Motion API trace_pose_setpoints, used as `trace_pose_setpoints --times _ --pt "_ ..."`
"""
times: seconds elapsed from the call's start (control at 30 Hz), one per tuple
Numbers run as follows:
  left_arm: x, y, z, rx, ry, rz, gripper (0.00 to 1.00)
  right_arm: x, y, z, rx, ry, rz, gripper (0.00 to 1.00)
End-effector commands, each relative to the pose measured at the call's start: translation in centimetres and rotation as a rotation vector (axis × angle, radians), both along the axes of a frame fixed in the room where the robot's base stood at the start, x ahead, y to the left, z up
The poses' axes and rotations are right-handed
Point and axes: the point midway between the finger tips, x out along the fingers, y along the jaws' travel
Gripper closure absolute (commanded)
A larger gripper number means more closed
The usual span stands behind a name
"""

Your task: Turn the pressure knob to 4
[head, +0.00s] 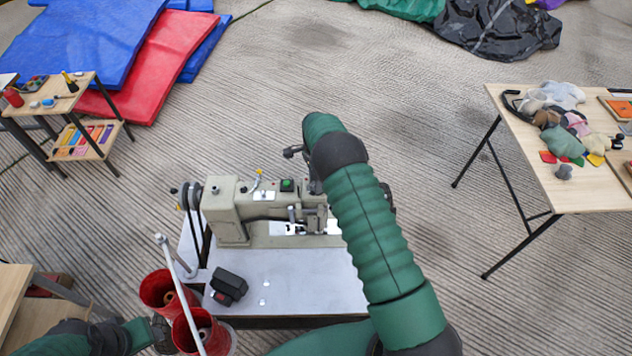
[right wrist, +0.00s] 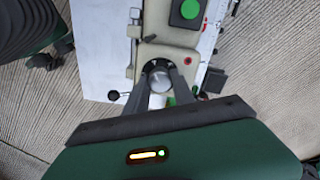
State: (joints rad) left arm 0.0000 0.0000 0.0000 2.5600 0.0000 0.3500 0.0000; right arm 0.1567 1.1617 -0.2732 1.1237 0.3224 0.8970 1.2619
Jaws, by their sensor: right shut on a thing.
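The sewing machine (head: 235,208), beige, stands on a white-topped stand. In the right wrist view its end (right wrist: 150,52) faces me, with a round silver knob (right wrist: 157,78), taken as the pressure knob. My right gripper (right wrist: 160,72) is shut on this knob, one finger on each side. The knob's numbers and setting cannot be read. In the head view my right arm covers the knob and most of that gripper. My left gripper (head: 161,332) is low at the left by the red cones, partly out of view; its jaws cannot be made out.
A green button (head: 287,185) sits on the machine; it also shows in the wrist view (right wrist: 189,9). Red thread cones (head: 165,290) and a black box (head: 229,286) are at the stand's left. Side tables stand left (head: 60,105) and right (head: 590,190), apart from the machine.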

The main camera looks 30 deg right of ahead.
Motion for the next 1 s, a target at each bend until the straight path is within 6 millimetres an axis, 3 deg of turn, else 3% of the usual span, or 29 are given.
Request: trace_pose_setpoints --times 0.3,0.8,0.83,1.0 --pt "0.0 0.0 0.04 0.0 0.0 0.0 0.58 0.41 -0.01 0.3 -0.003 -0.011 -0.107 1.0" --pt "0.0 0.0 0.05 0.0 0.0 0.0 0.58 0.49 0.0 0.35 -0.002 -0.013 -0.123 1.0" --pt "0.0 0.0 0.05 0.0 0.0 0.0 0.58 0.48 0.0 0.35 -0.002 -0.013 -0.123 0.66" --pt "0.0 0.0 0.04 0.0 0.0 0.0 0.58 0.33 0.02 0.23 -0.002 -0.009 -0.123 0.48"
